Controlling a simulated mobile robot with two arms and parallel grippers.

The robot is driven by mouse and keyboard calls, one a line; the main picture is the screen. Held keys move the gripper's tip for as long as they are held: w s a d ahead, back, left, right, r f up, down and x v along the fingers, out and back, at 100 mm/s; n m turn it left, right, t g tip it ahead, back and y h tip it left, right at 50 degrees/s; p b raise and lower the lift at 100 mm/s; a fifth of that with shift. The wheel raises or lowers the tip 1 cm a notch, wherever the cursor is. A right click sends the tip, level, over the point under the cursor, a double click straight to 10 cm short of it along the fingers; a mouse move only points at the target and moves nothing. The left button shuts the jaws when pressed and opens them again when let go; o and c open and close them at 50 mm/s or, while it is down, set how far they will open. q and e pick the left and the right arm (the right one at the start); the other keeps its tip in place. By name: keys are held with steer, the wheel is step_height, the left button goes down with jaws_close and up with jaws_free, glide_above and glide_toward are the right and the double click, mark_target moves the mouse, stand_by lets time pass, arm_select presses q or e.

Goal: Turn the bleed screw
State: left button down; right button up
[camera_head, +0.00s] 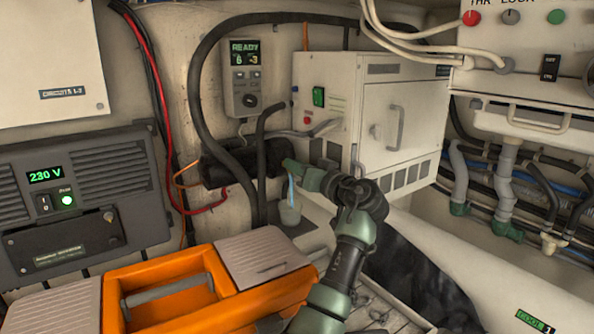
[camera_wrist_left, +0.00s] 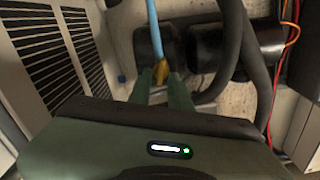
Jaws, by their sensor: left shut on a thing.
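My left gripper (camera_head: 290,168) reaches the right end of a black cylindrical unit (camera_head: 216,170) low on the back wall. In the left wrist view its two green fingers (camera_wrist_left: 162,88) are shut on a small brass-coloured fitting, seemingly the bleed screw (camera_wrist_left: 161,70). A light blue hose (camera_wrist_left: 153,22) runs from beside this fitting to the top edge of that view. In the head view the blue hose (camera_head: 291,190) hangs below my fingers into a small grey-green cup (camera_head: 289,214). The fitting is hidden in the head view. My right gripper is not in view.
A white cabinet (camera_head: 345,115) stands just right of my gripper. Thick black hoses (camera_head: 262,150) run close to its left. An orange toolbox (camera_head: 185,290) is at the front left. A wall controller (camera_head: 245,75) reads READY.

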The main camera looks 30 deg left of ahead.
arm_select(q)
steer(key=shift+s+a+f+m+p, duration=0.2)
steer(key=shift+m+p, duration=0.95)
steer(key=shift+m, duration=4.2)
steer(key=shift+w+d+f+m+p, duration=0.3)
steer(key=shift+m+p, duration=0.85)
steer(key=shift+m, duration=4.15)
steer(key=shift+s+a+f+m+p, duration=0.3)
steer(key=shift+m+p, duration=0.85)
steer(key=shift+m, duration=4.2)
steer(key=shift+d+f, duration=0.1)
steer(key=shift+f, duration=0.05)
steer(key=c, duration=1.3)
jaws_free()
steer(key=shift+w, duration=0.1)
